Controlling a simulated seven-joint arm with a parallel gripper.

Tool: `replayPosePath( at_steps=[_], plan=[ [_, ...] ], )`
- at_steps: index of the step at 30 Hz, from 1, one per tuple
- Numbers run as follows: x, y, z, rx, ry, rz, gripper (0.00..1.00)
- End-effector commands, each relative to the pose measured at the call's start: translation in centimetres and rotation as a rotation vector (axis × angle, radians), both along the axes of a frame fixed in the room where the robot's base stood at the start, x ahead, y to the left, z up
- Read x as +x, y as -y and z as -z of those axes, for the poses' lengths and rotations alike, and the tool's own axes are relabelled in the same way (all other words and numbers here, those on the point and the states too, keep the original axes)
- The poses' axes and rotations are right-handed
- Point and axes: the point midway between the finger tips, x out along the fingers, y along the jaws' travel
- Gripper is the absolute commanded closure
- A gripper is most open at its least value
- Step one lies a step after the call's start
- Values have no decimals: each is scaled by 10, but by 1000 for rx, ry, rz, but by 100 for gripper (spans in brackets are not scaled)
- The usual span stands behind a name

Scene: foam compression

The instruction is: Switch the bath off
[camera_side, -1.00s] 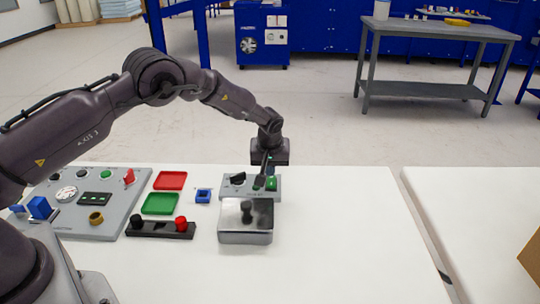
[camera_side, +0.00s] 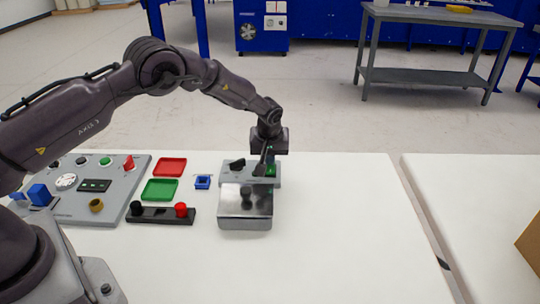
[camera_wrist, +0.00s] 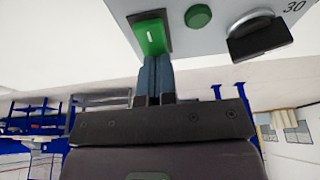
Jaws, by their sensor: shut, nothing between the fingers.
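The bath (camera_side: 245,207) is a metal box with a shiny lid and a black knob on top, standing on the white table. Its grey control panel (camera_side: 229,173) is behind it. In the wrist view the panel carries a green rocker switch (camera_wrist: 151,36) with a white bar mark, a round green button or lamp (camera_wrist: 198,16) and a black dial (camera_wrist: 258,35) near the number 30. My gripper (camera_wrist: 159,62) is shut and empty, its tips at the lower edge of the rocker. I cannot tell whether they touch. In the side view my gripper (camera_side: 262,170) hides part of the switch.

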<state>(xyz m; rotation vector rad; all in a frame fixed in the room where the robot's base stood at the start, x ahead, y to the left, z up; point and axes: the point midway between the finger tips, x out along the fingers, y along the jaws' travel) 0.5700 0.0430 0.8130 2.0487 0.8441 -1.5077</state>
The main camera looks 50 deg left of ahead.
Motion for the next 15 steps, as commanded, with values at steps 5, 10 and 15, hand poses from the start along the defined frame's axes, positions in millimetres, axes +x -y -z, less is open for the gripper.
replayPosePath(
  at_steps=[5, 10, 15],
  plan=[
    [-11, 9, 4, -5, -21, 0, 100],
    [-13, 11, 3, -5, -17, 1, 100],
    [-12, 11, 2, -5, -14, 0, 100]
  ],
)
